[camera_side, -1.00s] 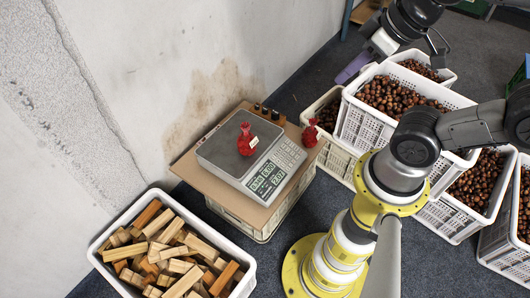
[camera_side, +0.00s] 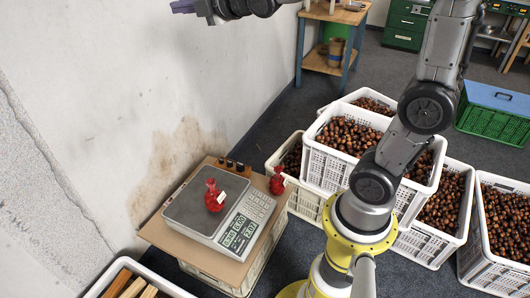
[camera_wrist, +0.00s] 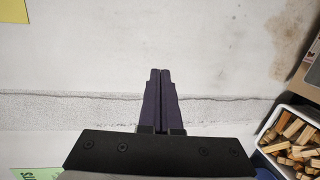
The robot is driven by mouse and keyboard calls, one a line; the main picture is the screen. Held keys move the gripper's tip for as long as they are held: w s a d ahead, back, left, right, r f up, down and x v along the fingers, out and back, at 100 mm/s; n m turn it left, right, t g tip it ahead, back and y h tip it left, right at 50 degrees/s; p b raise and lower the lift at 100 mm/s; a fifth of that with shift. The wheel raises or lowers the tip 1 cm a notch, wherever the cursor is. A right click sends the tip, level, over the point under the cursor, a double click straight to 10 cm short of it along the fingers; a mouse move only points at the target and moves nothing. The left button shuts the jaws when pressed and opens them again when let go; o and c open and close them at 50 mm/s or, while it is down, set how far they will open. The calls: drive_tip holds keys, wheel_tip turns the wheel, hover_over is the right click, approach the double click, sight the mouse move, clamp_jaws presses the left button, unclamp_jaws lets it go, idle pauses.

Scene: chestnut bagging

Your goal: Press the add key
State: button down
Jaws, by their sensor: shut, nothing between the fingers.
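A grey scale (camera_side: 205,208) stands on a brown board in the side view. Its keypad (camera_side: 254,206) and lit display (camera_side: 238,234) face the lower right; single key labels are too small to read. A red net bag (camera_side: 213,196) with a white tag sits on the scale's pan. My gripper (camera_side: 174,6) is at the top edge of the side view, high up by the wall and well apart from the scale. In the wrist view its two dark fingers (camera_wrist: 158,98) are together with nothing between them, facing the wall.
A second red bag (camera_side: 277,181) stands on the board beside the scale. White crates of chestnuts (camera_side: 310,165) fill the right side. A crate of wood blocks (camera_side: 170,285) is at the lower left. A concrete wall (camera_side: 100,90) rises behind the scale.

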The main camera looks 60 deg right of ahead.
drive_tip(key=w+d+f+n+t, duration=0.1)
drive_tip(key=w+d+f+n, duration=0.5)
drive_tip(key=w+d+f, duration=0.7)
drive_tip(key=d+f+n, duration=0.1)
drive_tip(key=d+f, duration=0.3)
drive_tip(key=f, duration=0.6)
drive_tip(key=s+d+f+n+h, duration=0.1)
drive_tip(key=d+f, duration=0.3)
drive_tip(key=f, duration=0.5)
drive_tip(key=d+f+n, duration=0.1)
drive_tip(key=d+f, duration=0.3)
drive_tip(key=f, duration=0.6)
drive_tip(key=s+f+m+g, duration=0.1)
drive_tip(key=s+f, duration=0.7)
drive_tip(key=f, duration=0.3)
drive_tip(key=s+f+m+g+h, duration=0.1)
drive_tip(key=s+f+m+g, duration=0.1)
drive_tip(key=s+f, duration=0.6)
drive_tip(key=s+f+m+g, duration=0.1)
drive_tip(key=s+f+m, duration=0.1)
drive_tip(key=s+f, duration=0.6)
wheel_tip(320, 180, down, 8)
drive_tip(key=shift+s+a+r+g+h, duration=0.1)
drive_tip(key=shift+s+a+g+h, duration=0.2)
drive_tip(key=shift+s+g, duration=0.1)
